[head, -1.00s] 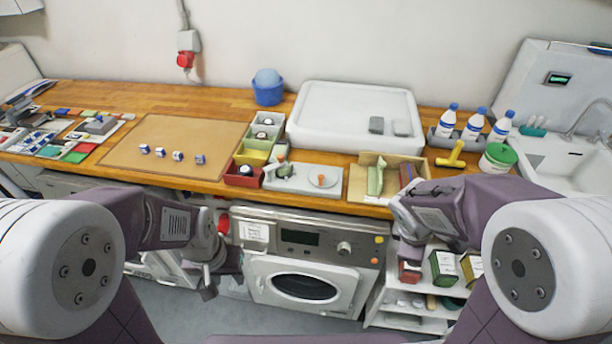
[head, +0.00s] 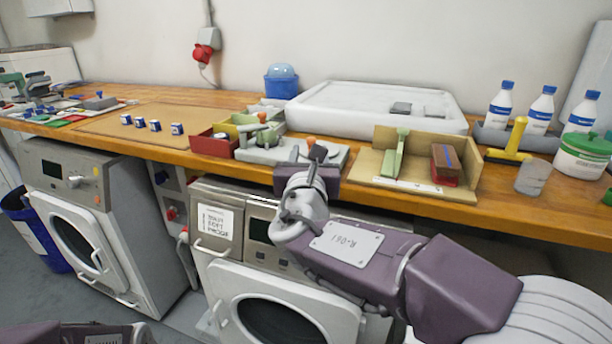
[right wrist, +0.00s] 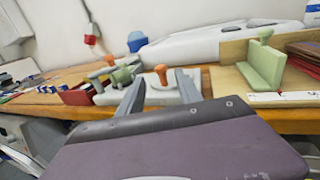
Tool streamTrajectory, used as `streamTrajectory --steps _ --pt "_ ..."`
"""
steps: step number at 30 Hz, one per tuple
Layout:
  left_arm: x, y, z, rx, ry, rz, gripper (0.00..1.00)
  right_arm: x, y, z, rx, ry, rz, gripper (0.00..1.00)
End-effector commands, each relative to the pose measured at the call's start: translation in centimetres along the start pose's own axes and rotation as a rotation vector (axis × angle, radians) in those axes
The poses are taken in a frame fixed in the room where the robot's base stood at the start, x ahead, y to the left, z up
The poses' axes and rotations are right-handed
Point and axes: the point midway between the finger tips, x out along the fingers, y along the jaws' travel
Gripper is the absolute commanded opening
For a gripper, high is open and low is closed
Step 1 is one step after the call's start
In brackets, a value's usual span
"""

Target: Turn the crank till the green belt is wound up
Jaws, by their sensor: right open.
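The belt winder has a pale grey base (head: 258,154) near the front edge of the wooden bench. A green belt roll (head: 266,137) sits on its left part, and it also shows in the right wrist view (right wrist: 122,76). An orange crank knob (head: 311,142) stands at its right part; the crank's disc is largely hidden. My right gripper (head: 307,155) is open in front of the winder. In the right wrist view the orange knob (right wrist: 161,74) appears between the open fingers (right wrist: 160,82); contact cannot be told. My left gripper is out of view.
Left of the winder is a red bin (head: 212,142). Right of it a wooden tray (head: 372,164) holds a green upright piece (head: 396,152) and a brown block (head: 446,160). A yellow-handled tool (head: 516,140) and bottles (head: 500,106) stand farther right. Washing machines are below the bench.

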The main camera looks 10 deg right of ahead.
Motion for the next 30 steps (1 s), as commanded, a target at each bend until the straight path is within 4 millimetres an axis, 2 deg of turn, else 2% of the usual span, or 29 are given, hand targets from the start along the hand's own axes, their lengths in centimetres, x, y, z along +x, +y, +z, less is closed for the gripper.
streamTrajectory --steps 1,7,15,21,30 --pt "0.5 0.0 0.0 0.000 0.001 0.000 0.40 -0.1 0.1 -0.5 0.001 0.000 0.004 0.42" --pt "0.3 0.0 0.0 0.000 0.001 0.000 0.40 0.6 0.2 -0.4 0.000 0.003 0.003 0.42" --pt "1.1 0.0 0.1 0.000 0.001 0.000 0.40 6.1 0.1 -0.5 0.000 0.004 0.000 0.42" --pt "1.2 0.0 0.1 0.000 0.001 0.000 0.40 8.7 0.1 -0.4 0.001 0.004 0.002 0.42" --pt "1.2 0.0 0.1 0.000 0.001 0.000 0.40 9.0 0.2 -0.3 0.001 0.003 0.003 0.42"
